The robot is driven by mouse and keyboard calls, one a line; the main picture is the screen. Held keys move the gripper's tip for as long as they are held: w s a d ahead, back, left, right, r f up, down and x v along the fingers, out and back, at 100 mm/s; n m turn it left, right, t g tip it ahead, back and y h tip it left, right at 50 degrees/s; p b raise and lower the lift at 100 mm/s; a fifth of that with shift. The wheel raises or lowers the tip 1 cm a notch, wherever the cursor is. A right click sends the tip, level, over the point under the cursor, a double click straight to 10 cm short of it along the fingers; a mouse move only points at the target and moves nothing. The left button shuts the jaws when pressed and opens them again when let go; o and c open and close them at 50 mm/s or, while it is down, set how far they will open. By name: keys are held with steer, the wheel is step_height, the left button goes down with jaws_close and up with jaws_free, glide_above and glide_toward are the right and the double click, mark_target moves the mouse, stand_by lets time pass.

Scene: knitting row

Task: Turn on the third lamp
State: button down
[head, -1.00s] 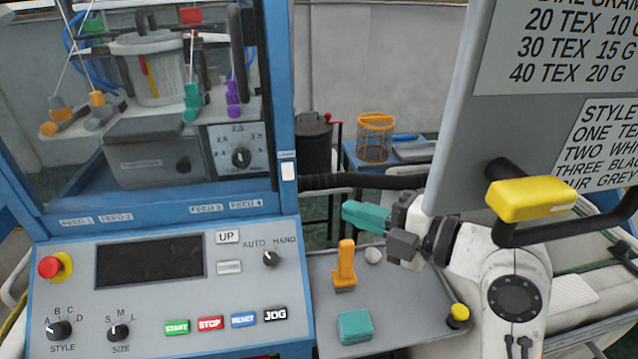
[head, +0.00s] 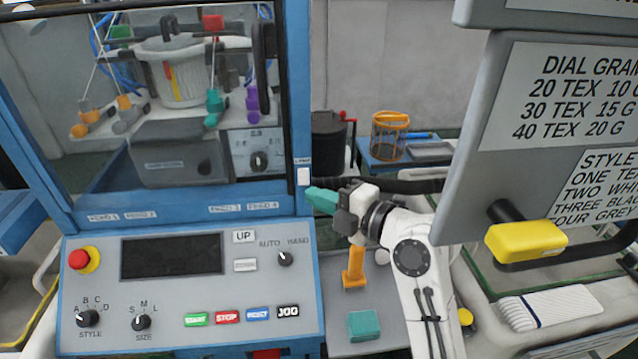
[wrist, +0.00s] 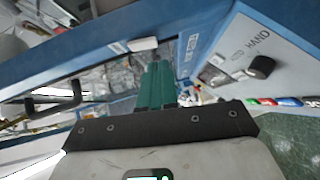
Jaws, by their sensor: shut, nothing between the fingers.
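A white rocker switch (head: 304,176) sits on the blue right post of the machine, with a small label above it that looks like "LAMP". It also shows in the wrist view as a white block (wrist: 143,44) on the blue frame, beyond the fingertips. My gripper (head: 311,194) has teal fingers, shut and empty, pointing left at the post just below the switch. In the wrist view the closed fingers (wrist: 160,68) point towards the blue frame. I cannot tell whether they touch it. No numbered row of lamps shows.
The control panel (head: 190,275) with knobs and coloured buttons stands below left. An orange tool (head: 354,268) and a teal block (head: 363,325) are on the grey shelf under my arm. A grey sign board (head: 470,190) with a yellow-gripped handle (head: 527,241) hangs close on the right.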

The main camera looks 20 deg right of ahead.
steer(key=shift+w+d+f+p, duration=0.1)
steer(key=shift+w+d+p, duration=0.1)
steer(key=shift+w, duration=0.35)
steer(key=shift+w+d+f+p, duration=0.1)
steer(key=shift+w+d, duration=0.1)
steer(key=shift+w, duration=0.3)
steer(key=b, duration=0.3)
steer(key=shift+w+f, duration=0.2)
steer(key=shift+f, duration=0.2)
steer(key=shift+r, duration=0.3)
steer(key=shift+f, duration=0.1)
